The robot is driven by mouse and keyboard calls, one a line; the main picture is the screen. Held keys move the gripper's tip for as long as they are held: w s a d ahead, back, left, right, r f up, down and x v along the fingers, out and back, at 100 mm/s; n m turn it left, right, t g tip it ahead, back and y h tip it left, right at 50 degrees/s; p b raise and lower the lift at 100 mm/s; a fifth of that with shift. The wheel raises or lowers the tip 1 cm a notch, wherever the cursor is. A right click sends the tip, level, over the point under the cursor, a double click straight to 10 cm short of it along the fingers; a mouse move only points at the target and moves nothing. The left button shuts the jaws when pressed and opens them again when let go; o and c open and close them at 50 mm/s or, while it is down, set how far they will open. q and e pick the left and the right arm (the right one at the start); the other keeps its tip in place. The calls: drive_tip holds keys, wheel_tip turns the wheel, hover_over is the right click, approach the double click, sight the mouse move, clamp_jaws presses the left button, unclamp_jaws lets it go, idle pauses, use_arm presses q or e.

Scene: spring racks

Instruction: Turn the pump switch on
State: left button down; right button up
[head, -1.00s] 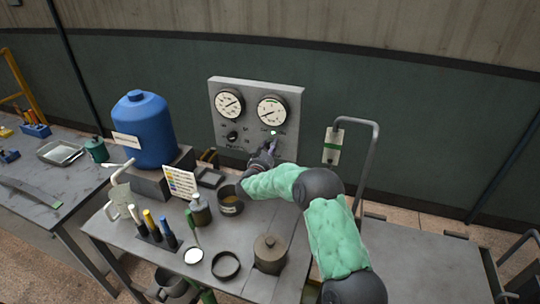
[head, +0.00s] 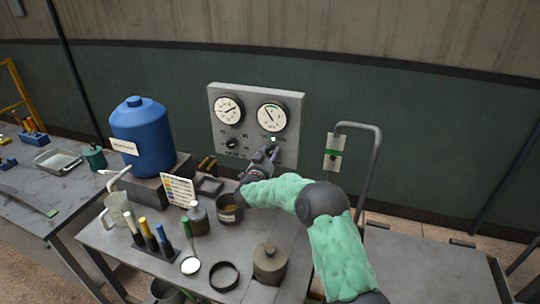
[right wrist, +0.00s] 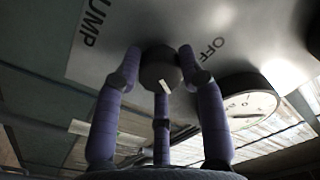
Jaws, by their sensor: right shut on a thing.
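The pump switch (right wrist: 160,70) is a dark round knob with a white mark. It sits on the grey gauge panel (head: 217,106), beside printed letters "UMP" and "OFF" in the right wrist view. Its white mark lies on the side away from the panel's lettering, not toward "OFF". My right gripper (head: 270,151) is at the lower right of the panel. Its three purple-grey fingers (right wrist: 160,85) are closed around the knob. In the head view the gripper hides the knob. My left gripper is not in view.
Two round gauges (head: 228,110) (head: 271,117) and another dark knob (head: 232,143) are on the panel. A blue tank (head: 142,140), a dark cup (head: 229,214) and a lidded pot (head: 270,262) stand on the bench. A bent grey pipe (head: 370,165) rises at the right.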

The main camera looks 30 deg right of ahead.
drive_tip(key=o, duration=1.1)
drive_tip(key=shift+a+f, duration=0.1)
drive_tip(key=shift+f, duration=0.35)
drive_tip(key=shift+o, duration=0.2)
drive_tip(key=shift+r, duration=0.15)
drive_tip(key=shift+r, duration=0.1)
drive_tip(key=v, duration=1.2)
